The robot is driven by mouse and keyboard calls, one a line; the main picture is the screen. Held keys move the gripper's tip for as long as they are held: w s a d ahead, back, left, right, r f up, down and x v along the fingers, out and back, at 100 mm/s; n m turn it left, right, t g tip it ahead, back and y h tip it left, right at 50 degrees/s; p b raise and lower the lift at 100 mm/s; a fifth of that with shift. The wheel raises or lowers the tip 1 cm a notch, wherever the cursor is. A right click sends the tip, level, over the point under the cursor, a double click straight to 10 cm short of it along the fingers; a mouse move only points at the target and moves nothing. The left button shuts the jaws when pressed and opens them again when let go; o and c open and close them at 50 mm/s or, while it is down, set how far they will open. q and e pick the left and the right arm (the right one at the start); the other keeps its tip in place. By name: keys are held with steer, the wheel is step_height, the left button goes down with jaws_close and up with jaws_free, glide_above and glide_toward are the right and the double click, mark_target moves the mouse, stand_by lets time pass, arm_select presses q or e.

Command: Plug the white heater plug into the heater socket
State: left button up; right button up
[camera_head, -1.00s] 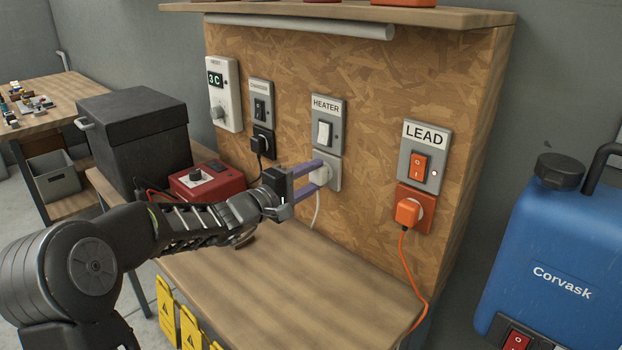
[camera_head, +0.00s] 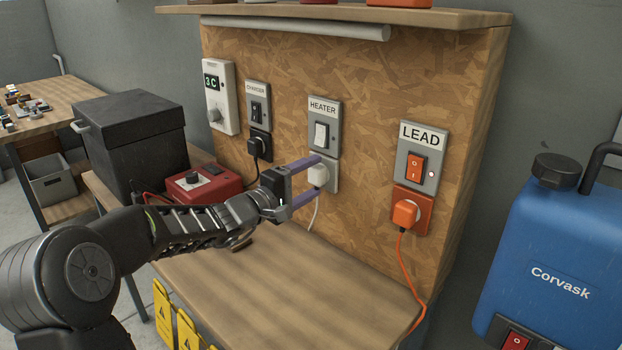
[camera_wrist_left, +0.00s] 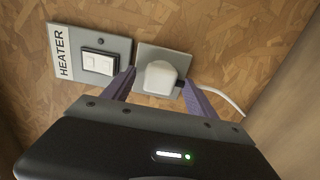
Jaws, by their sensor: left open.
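The white heater plug (camera_head: 318,176) sits against the grey heater socket (camera_head: 333,171), below the switch plate labelled HEATER (camera_head: 323,128). Its white cord (camera_head: 315,212) hangs down to the bench. In the left wrist view the plug (camera_wrist_left: 160,77) is on the face of the socket plate (camera_wrist_left: 181,58), with no clear gap visible. My left gripper (camera_head: 305,180) is open. Its purple fingers stand on either side of the plug, slightly apart from it, and are short of the wall. My right gripper is not in view.
An orange plug (camera_head: 405,213) is in the socket under the LEAD switch (camera_head: 417,166), to the right. A black plug (camera_head: 258,147) and a red box (camera_head: 203,184) are to the left. The bench top (camera_head: 290,285) is mostly clear. A blue tank (camera_head: 550,255) stands at right.

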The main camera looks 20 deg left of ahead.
arm_select(q)
steer(key=b+v, duration=0.1)
steer(key=v, duration=0.6)
steer(key=shift+s, duration=0.3)
steer(key=shift+a, duration=0.1)
